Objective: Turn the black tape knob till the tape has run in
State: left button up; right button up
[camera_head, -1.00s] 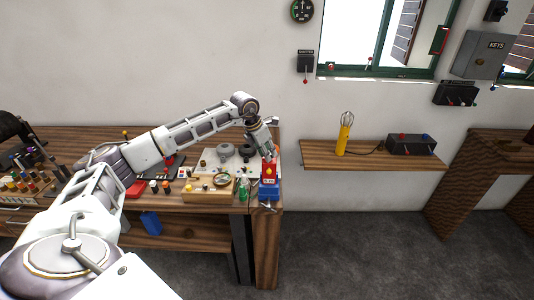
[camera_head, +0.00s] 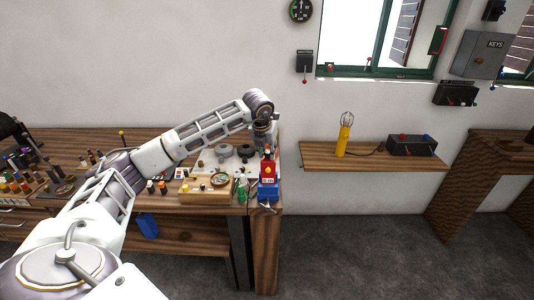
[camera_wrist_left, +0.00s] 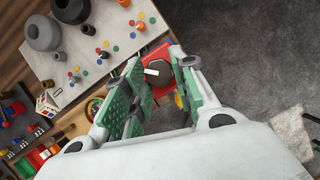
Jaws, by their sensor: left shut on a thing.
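The black tape knob (camera_wrist_left: 159,73) shows in the left wrist view as a dark, many-sided disc with a white mark. It sits on a red case (camera_wrist_left: 150,54), which stands upright in the head view (camera_head: 268,171). The case is held in a blue vise (camera_head: 268,190) at the bench's right end. My left gripper (camera_wrist_left: 156,76) is shut on the knob, with a green-padded finger on either side. In the head view the gripper (camera_head: 267,150) comes down from above onto the case and hides the knob. I cannot make out the tape. My right gripper is out of view.
The wooden bench (camera_head: 215,205) carries a white board (camera_head: 205,157) with grey round parts, a wooden tray (camera_head: 204,196) and a green bottle (camera_head: 242,188) close to the vise. A wall shelf (camera_head: 318,154) with a yellow lamp (camera_head: 344,139) is to the right.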

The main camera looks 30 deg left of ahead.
pick_arm(q)
jog(key=shift+n+y, duration=0.3)
jog(key=shift+n, duration=0.3)
jog(key=shift+b, duration=0.3)
jog(key=o, duration=1)
jog(key=shift+d, duration=0.1)
jog(key=shift+o, duration=0.2)
jog(key=v, duration=1.2)
jog(key=shift+w+d, duration=0.1)
